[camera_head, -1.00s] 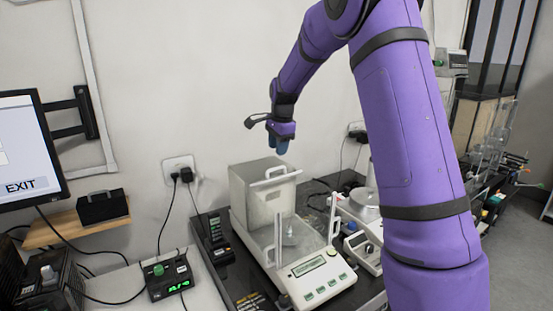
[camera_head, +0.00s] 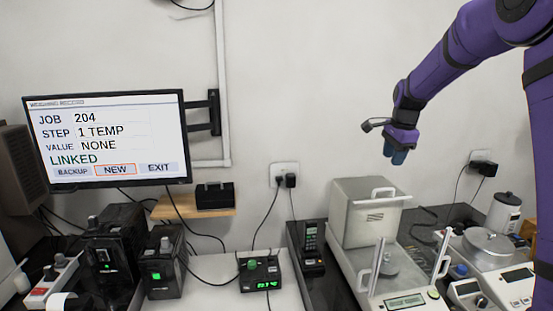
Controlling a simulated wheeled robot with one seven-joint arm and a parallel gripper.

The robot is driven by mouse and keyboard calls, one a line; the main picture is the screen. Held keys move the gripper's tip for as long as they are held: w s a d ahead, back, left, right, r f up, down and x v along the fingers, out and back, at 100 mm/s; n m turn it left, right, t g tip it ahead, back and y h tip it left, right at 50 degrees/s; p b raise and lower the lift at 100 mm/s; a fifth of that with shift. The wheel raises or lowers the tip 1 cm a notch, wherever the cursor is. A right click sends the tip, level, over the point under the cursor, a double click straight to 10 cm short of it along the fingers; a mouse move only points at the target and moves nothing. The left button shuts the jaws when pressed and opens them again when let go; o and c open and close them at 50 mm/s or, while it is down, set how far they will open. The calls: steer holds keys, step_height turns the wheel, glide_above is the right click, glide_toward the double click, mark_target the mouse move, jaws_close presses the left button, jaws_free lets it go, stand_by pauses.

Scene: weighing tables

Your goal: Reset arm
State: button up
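My purple arm (camera_head: 455,55) comes in from the upper right. It bends down to my gripper (camera_head: 398,157), which hangs in the air with its blue fingertips pointing down. The gripper is above and a little right of the grey-white balance housing (camera_head: 365,215). No object shows in it. The fingertips are small and overlap in this view, so I cannot tell whether they are open or shut.
A wall monitor (camera_head: 105,137) reads job 204, step 1 TEMP, value NONE, LINKED. Below are black boxes (camera_head: 110,255), a green-digit display (camera_head: 261,275) and a handset (camera_head: 311,245). A second scale (camera_head: 488,245) and a lidded canister (camera_head: 503,213) stand right.

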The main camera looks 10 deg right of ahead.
steer(key=s+a+r+n+t, duration=0.1)
steer(key=s+a+r+n, duration=0.2)
steer(key=s, duration=0.4)
steer(key=s+a+r+n, duration=0.2)
steer(key=s+r+n, duration=0.1)
steer(key=s, duration=0.3)
steer(key=s+a+r+n+t, duration=0.1)
steer(key=s+a+r+n, duration=0.25)
steer(key=s, duration=0.35)
steer(key=s+a+f+n, duration=0.1)
steer(key=s+n, duration=0.1)
steer(key=s, duration=0.4)
steer(key=s+a+f+n, duration=0.1)
steer(key=s+n, duration=0.2)
steer(key=s, duration=0.4)
steer(key=s+a+f+n+t, duration=0.1)
steer(key=s+n, duration=0.2)
steer(key=s, duration=0.4)
steer(key=shift+a+f, duration=0.25)
steer(key=shift+a, duration=0.1)
